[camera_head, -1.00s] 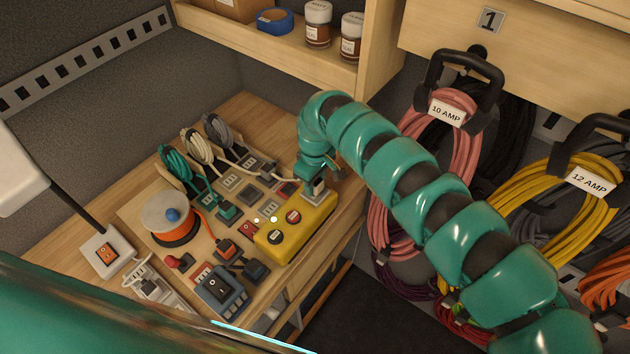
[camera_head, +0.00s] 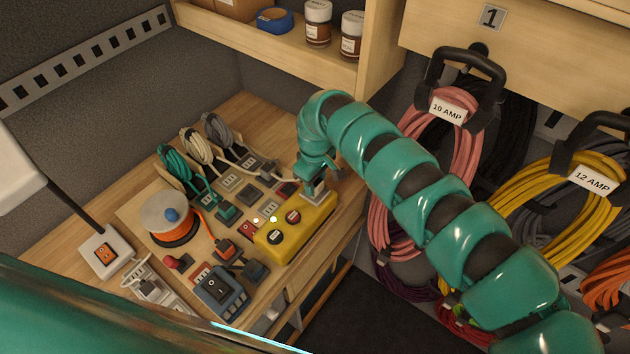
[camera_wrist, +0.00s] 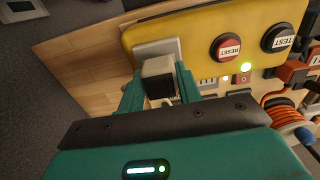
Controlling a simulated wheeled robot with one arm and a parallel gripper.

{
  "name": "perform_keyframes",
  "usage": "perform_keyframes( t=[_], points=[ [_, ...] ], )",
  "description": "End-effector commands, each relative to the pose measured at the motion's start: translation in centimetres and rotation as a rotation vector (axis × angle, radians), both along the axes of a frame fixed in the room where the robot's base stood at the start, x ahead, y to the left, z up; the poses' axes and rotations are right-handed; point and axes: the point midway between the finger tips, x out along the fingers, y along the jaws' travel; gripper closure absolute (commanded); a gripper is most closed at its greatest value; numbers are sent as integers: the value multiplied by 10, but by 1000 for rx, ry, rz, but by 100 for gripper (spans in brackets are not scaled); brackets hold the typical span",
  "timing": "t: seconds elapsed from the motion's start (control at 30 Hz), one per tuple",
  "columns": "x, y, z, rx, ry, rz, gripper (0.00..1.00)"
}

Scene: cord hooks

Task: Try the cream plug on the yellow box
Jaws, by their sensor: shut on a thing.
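The cream plug (camera_wrist: 158,76) is between the fingers of my gripper (camera_wrist: 160,92) in the wrist view. Its front is at the pale socket plate (camera_wrist: 142,52) on the end of the yellow box (camera_wrist: 198,28). I cannot tell how far its pins are in. In the head view, my gripper (camera_head: 316,186) is over the right end of the yellow box (camera_head: 287,242), and the plug is mostly hidden.
A cream cord coil (camera_head: 198,147) stands between green (camera_head: 175,162) and grey (camera_head: 215,128) coils at the back. An orange cord reel (camera_head: 170,222) and several sockets fill the board. Pink cord (camera_head: 462,150) hangs right, near my arm.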

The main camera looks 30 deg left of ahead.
Motion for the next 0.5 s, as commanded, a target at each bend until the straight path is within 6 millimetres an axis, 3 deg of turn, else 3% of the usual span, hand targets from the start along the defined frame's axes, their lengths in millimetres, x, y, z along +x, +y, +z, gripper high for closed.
perform_keyframes(
  t=[0.5],
  points=[
    [0,0,-10,0,0,0,100]
  ],
)
